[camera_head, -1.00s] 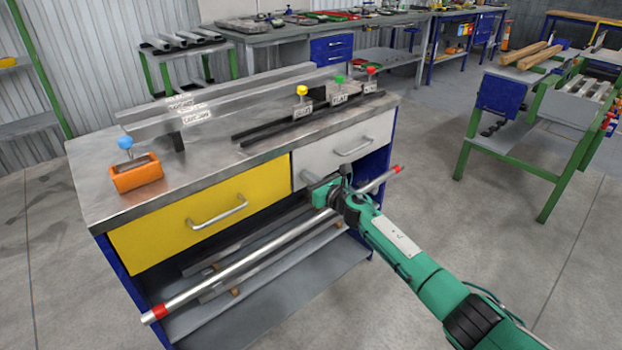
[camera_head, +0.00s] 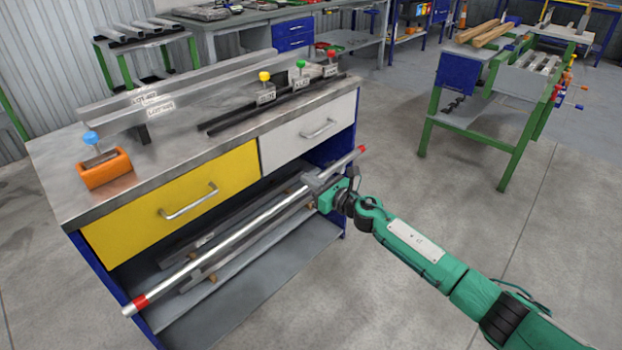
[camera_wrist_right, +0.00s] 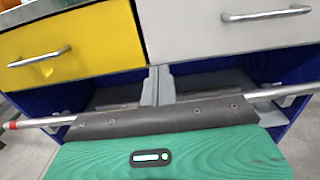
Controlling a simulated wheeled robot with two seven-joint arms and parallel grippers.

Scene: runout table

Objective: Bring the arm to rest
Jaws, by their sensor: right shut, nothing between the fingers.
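My right gripper (camera_head: 312,180) is shut and empty at the front of the cabinet, by the right part of a long silver rod (camera_head: 235,236) with red ends. In the wrist view its closed grey fingers (camera_wrist_right: 158,85) point at the cabinet front, below the drawers. The rod (camera_wrist_right: 280,92) shows on both sides of the gripper there, and its middle is hidden behind the gripper body. I cannot tell whether gripper and rod touch. My green right arm reaches in from the lower right. My left gripper is not in view.
The cabinet has a yellow drawer (camera_head: 180,198), a white drawer (camera_head: 310,130) and an open lower shelf (camera_head: 270,265). On its top are an orange block (camera_head: 104,172), metal bars and colored knobs. A green-framed stand (camera_head: 520,120) is at right. The floor (camera_head: 400,180) between is clear.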

